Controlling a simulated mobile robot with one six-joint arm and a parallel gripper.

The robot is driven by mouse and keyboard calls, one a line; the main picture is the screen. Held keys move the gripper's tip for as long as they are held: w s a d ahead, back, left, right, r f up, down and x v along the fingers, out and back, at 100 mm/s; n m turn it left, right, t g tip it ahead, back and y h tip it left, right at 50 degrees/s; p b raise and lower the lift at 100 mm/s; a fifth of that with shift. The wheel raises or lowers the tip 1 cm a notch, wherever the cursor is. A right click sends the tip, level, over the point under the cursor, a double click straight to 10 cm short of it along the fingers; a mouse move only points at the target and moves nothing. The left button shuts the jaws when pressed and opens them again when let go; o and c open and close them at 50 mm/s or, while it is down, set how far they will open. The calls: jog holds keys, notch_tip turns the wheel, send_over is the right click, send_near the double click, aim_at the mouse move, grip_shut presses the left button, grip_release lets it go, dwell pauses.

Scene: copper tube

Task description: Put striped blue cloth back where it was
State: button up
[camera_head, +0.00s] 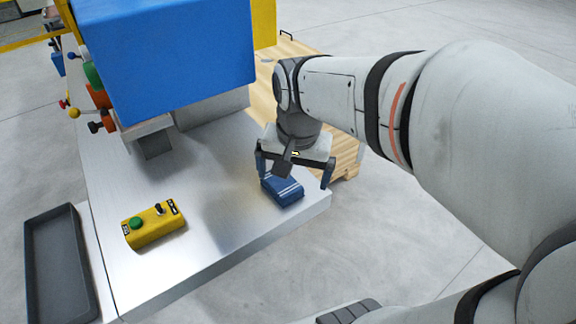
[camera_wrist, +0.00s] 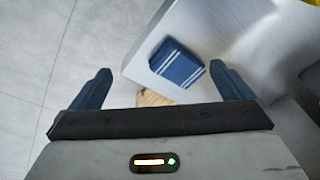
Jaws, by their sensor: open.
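The striped blue cloth (camera_head: 283,189) lies folded on the metal table near its right front corner, with pale stripes across it. It also shows in the wrist view (camera_wrist: 177,62), ahead of the fingers and nearer the right one. My gripper (camera_head: 294,176) is just above and around the cloth in the head view, its fingers apart. In the wrist view my gripper (camera_wrist: 165,85) is open with nothing between its fingers. I cannot tell exactly how high the fingers are above the table.
The metal table (camera_head: 225,220) is bare around the cloth. A yellow control box (camera_head: 154,226) with a green button stands at the left front. A large blue machine housing (camera_head: 170,60) rises behind. A dark tray (camera_head: 60,268) is at the left. A wooden surface (camera_head: 262,90) lies behind my gripper.

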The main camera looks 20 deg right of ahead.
jog(key=s+n, duration=0.1)
jog(key=n, duration=0.1)
jog(key=s+f+n, duration=0.1)
jog(key=s+n, duration=0.1)
jog(key=s+f+n+t, duration=0.1)
jog(key=s, duration=0.1)
jog(key=shift+s+d+f+n, duration=0.1)
jog(key=shift+d+n, duration=0.1)
jog(key=shift+n, duration=0.2)
